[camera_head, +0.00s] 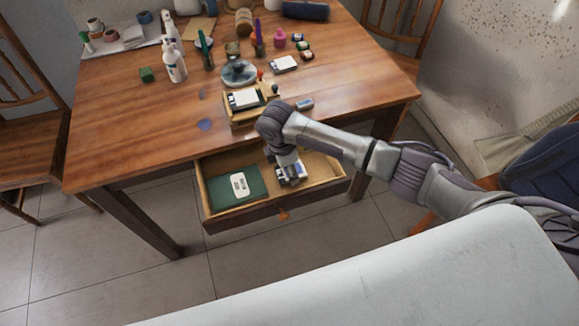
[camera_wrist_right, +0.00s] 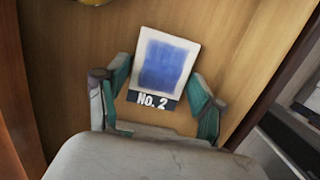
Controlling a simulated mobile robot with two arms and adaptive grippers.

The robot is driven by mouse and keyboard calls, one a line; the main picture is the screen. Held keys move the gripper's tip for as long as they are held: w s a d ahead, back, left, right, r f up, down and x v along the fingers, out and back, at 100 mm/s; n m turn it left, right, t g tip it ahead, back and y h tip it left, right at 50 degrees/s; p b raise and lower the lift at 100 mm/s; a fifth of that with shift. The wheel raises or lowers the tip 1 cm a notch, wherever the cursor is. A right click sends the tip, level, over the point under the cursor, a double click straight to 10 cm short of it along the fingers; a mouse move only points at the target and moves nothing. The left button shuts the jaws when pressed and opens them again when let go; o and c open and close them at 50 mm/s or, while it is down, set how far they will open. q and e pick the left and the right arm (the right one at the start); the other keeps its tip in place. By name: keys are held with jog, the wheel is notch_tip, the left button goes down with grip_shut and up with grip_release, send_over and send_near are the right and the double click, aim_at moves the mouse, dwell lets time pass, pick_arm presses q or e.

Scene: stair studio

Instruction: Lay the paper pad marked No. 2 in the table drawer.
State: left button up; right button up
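The paper pad marked No. 2 (camera_wrist_right: 167,66) has a white border, a blue face and a dark label strip. It lies flat on the wooden floor of the open table drawer (camera_head: 318,190), in the right part. In the head view the pad (camera_head: 292,176) is partly hidden by my right gripper. My right gripper (camera_wrist_right: 160,80) is in the drawer over the pad's near end. Its teal-lined fingers are spread, one on each side of the pad, with a gap visible at the right finger. My left gripper is not in view.
A green book (camera_head: 220,188) with a white label lies in the drawer's left part. On the table above stand a wooden tray with a white pad (camera_head: 244,98), a small blue-grey block (camera_head: 304,104), bottles and several craft items. Chairs flank the table.

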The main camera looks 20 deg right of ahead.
aim_at(283, 173)
jog(key=shift+o, duration=0.9)
notch_tip(283, 173, up, 12)
jog(key=a, duration=0.2)
jog(key=shift+p, duration=0.3)
jog(key=shift+c, duration=0.4)
